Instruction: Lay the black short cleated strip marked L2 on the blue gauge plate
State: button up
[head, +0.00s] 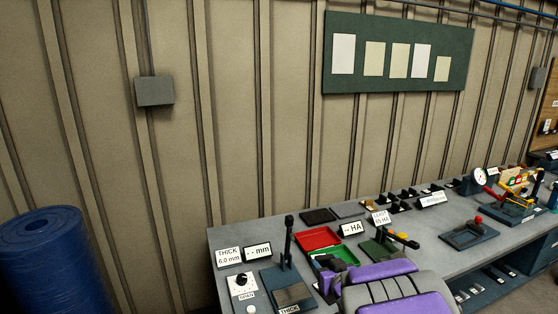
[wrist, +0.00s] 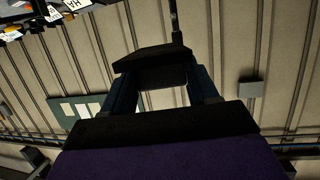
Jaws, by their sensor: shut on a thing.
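My gripper (wrist: 160,82) is in the wrist view, its two dark blue fingers reaching up to a black block-like piece (wrist: 150,58). The fingers are shut on this piece, and it is clear of any surface in that view. It looks like the black strip, but no L2 mark or cleats can be made out. In the head view my purple and grey arm rises at the bottom and hides part of the bench. A dark blue gauge base with a grey plate (head: 291,295) and a black upright lever stands left of my arm, with a THICK label at its front.
The grey bench (head: 450,215) runs along the ribbed wall. A red tray (head: 317,238), a green tray (head: 345,254), signs and several small black pieces (head: 400,200) stand on it. A blue drum (head: 52,262) is at the left. Another dark blue fixture (head: 469,236) stands right.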

notch_tip(320, 180, down, 8)
jog(key=m+h, duration=0.2)
jog(key=h, duration=0.1)
jog(key=shift+w+d, duration=0.3)
jog(key=shift+w, duration=0.15)
jog(key=shift+f, duration=0.1)
